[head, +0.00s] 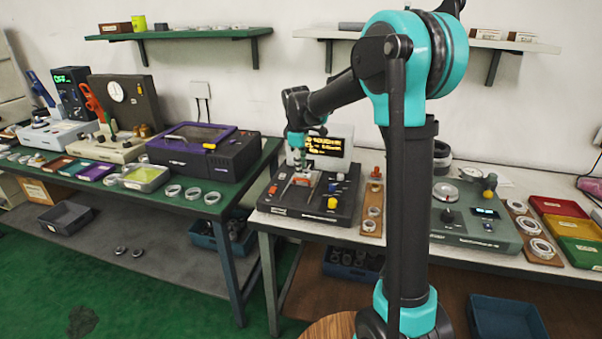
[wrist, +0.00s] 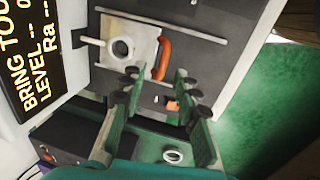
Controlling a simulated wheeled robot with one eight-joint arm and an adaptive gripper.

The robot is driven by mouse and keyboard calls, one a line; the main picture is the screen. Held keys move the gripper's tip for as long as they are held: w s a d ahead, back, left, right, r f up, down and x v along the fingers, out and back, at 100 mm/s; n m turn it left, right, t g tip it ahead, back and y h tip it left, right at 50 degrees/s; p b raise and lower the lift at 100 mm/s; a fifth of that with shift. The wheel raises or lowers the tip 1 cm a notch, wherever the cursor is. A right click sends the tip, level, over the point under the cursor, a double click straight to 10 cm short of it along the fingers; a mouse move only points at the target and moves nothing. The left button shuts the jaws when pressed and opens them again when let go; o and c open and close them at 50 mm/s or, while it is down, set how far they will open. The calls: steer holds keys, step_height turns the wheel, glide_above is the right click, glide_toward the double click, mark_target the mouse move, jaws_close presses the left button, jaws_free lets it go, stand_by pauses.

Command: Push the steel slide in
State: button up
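The steel slide (wrist: 143,40) is a pale plate on the dark top of a tester. A ring (wrist: 122,48) lies on it, and an orange handle (wrist: 164,58) runs along one edge. A thin metal probe meets or overhangs the plate's opposite side. In the head view the slide (head: 302,181) sits near the middle of the tester (head: 335,207), partly under my gripper. My gripper (head: 299,165) points down above it. In the wrist view my gripper (wrist: 158,84) is open and empty, its fingertips spread just short of the orange handle. Contact cannot be told.
A lit display (head: 327,147) stands behind the tester. Coloured knobs, including a yellow one (head: 332,203), sit on its right side. A wooden ring holder (head: 372,222) stands to the right. A purple-lidded machine (head: 205,147) is on the green table to the left.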

step_height(320, 180, up, 8)
steer(key=s, duration=0.1)
steer(key=shift+s+a, duration=0.2)
stand_by(2.2)
